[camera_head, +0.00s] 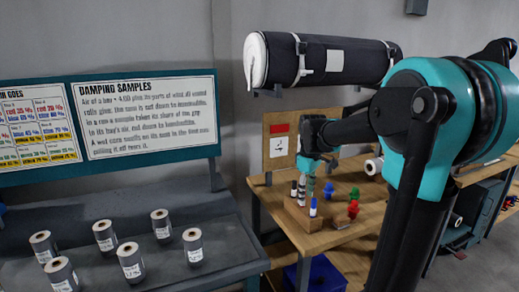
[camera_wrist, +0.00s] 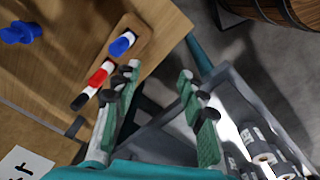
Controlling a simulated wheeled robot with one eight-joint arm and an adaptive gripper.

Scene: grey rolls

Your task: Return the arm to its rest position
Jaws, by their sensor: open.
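My gripper (camera_wrist: 159,78) is open, with nothing between its two green-padded fingers in the wrist view. In the head view my arm reaches from the right over the wooden workbench (camera_head: 345,190), and its end (camera_head: 308,160) is above a wooden marker holder (camera_head: 303,214). Several grey rolls (camera_head: 160,223) stand upright on the dark bench at the left. Some rolls (camera_wrist: 262,150) also show at the lower right of the wrist view. The exact fingertips are hard to make out in the head view.
Red and blue small objects (camera_head: 353,209) stand on the workbench. A large black roll (camera_head: 330,60) hangs on the wall above. A blue bin (camera_head: 318,274) is below.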

